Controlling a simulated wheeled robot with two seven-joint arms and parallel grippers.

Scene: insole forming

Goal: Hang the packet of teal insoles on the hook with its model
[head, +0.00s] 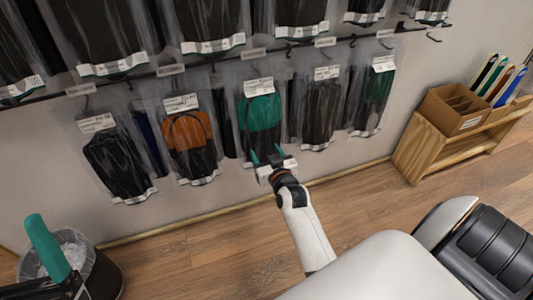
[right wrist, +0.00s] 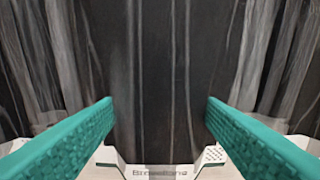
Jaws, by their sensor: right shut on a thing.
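The packet of teal insoles (head: 261,112) is a clear bag with a white top label, teal above and black below. It is upright in the lower row, between an orange-and-black packet (head: 189,131) and a black packet (head: 320,108). I cannot tell whether its top is on a hook. My right gripper (head: 267,158) is shut on its lower part. The right wrist view shows dark bag plastic between the teal fingers (right wrist: 160,120). A packet with dark green insoles (head: 377,88) hangs farther right. My left gripper (head: 47,247) shows only partly at lower left, one teal finger visible.
A rail (head: 225,54) with price tags runs above the lower row. Black packets hang in the row above. A bare hook (head: 434,38) shows at upper right. A wooden bench (head: 432,150) with a cardboard box (head: 460,108) stands right. A lined bin (head: 103,277) stands lower left.

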